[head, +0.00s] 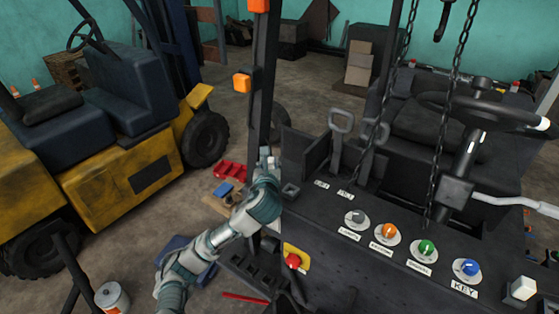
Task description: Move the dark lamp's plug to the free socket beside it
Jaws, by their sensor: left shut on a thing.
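Two orange lamps sit on the dark upright post, an upper lamp (259,5) cut off by the top edge and a lower lamp (242,83). I cannot tell which one is dark. My left gripper (267,157) is at the post's lower part, beside the console, well below the lower lamp. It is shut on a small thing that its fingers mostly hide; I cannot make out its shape. A small square fitting (290,190) lies on the console just right of my left wrist. I cannot clearly make out the plug or sockets. My right gripper is out of view.
The console carries several labelled knobs, among them an orange knob (389,231), and a red stop button (292,261). Two chains, such as the left chain (397,80), hang over it. A steering wheel (480,110) is at right. A yellow forklift (110,185) stands left.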

